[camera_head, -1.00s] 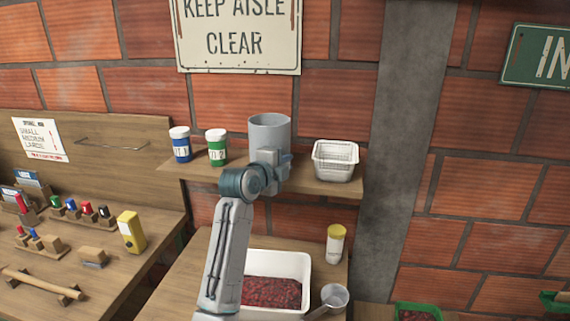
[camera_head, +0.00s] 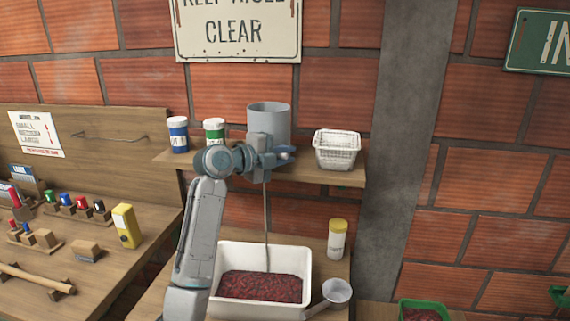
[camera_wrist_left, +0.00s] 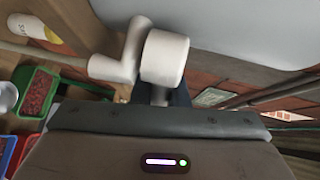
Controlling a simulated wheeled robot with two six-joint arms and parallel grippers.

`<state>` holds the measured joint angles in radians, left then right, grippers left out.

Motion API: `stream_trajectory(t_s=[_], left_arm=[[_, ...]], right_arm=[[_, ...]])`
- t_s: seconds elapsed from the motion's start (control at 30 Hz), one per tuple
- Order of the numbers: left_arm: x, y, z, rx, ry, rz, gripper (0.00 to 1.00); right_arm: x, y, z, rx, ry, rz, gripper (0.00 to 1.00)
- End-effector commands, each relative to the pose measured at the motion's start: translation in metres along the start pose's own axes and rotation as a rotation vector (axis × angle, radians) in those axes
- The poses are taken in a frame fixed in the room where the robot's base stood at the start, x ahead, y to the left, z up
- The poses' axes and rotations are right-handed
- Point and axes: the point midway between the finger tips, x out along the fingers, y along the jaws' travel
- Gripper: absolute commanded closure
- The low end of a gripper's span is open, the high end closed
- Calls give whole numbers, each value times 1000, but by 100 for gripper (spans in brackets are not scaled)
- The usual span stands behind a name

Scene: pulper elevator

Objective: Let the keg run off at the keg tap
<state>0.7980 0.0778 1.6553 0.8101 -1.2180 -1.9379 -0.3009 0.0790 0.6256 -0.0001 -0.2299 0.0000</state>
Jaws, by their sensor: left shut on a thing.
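The keg (camera_head: 268,121) is a grey cylinder on the wall shelf; its pale side also fills the top of the left wrist view (camera_wrist_left: 240,28). My left gripper (camera_head: 264,152) is at the front of the keg and shut on the tap, which it mostly hides in the head view. In the left wrist view the pale tap (camera_wrist_left: 165,57) shows just beyond the jaws, with its spout to the left. A thin grey stream (camera_head: 267,225) falls from the tap into a white tub (camera_head: 307,262) of dark red fruit. My right gripper is not in view.
On the shelf (camera_head: 345,177), a blue jar (camera_head: 178,136) and a green jar (camera_head: 214,133) stand left of the keg, a white basket (camera_head: 336,150) right. Below, a yellow-lidded jar (camera_head: 337,240) and a scoop (camera_head: 336,292) are beside the tub.

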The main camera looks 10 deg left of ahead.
Motion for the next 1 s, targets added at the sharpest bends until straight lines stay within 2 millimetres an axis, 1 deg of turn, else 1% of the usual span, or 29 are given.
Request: stream_trajectory(t_s=[0.03, 0.2, 0.33, 0.77, 0.8, 0.87, 0.9, 1.0], left_arm=[[0, 5, 0, 5, 23, 2, 100], [-3, 4, -2, 16, 85, 8, 100], [-4, 2, -3, 20, 110, 9, 100], [-5, 1, -4, 21, 120, 10, 100], [-5, 1, -4, 21, 120, 10, 78], [-5, 1, -4, 21, 120, 10, 66], [-5, 1, -4, 21, 120, 10, 64], [-5, 1, -4, 21, 120, 10, 64]], right_arm=[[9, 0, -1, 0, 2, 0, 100], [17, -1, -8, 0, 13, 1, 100], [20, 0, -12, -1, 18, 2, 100], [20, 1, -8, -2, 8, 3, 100], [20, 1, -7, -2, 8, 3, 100], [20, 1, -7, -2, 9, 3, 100], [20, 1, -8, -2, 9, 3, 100], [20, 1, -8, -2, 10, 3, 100]])
